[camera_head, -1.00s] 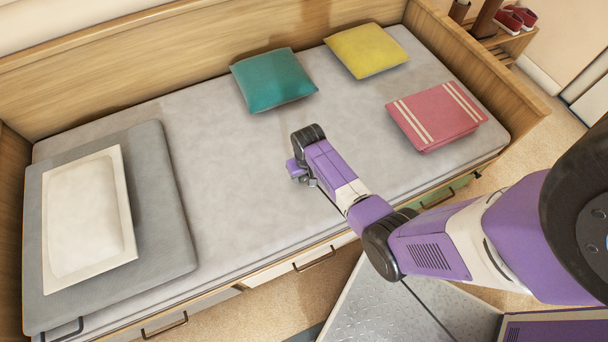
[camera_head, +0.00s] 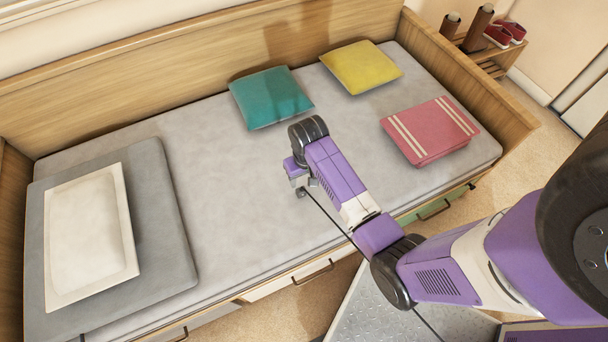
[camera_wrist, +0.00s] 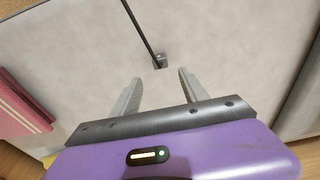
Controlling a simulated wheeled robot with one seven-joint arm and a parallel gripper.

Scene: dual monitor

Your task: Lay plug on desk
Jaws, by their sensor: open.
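The plug (camera_wrist: 160,61) is a small dark block on the end of a thin black cable (camera_wrist: 139,27). In the wrist view it is just beyond my fingertips, centred between them and apart from both. My gripper (camera_wrist: 158,82) is open and empty, over the pale grey mattress. In the head view my gripper (camera_head: 301,184) is above the middle of the bed, and the cable (camera_head: 330,217) runs from it down to the lower right. I cannot tell whether the plug touches the mattress. No desk shows.
The bed (camera_head: 215,130) holds a teal cushion (camera_head: 270,97), a yellow cushion (camera_head: 361,67), a folded red blanket (camera_head: 430,131) and a grey bedding stack (camera_head: 165,220) with a white pillow (camera_head: 90,237). Wooden boards bound its back and ends. The mattress middle is clear.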

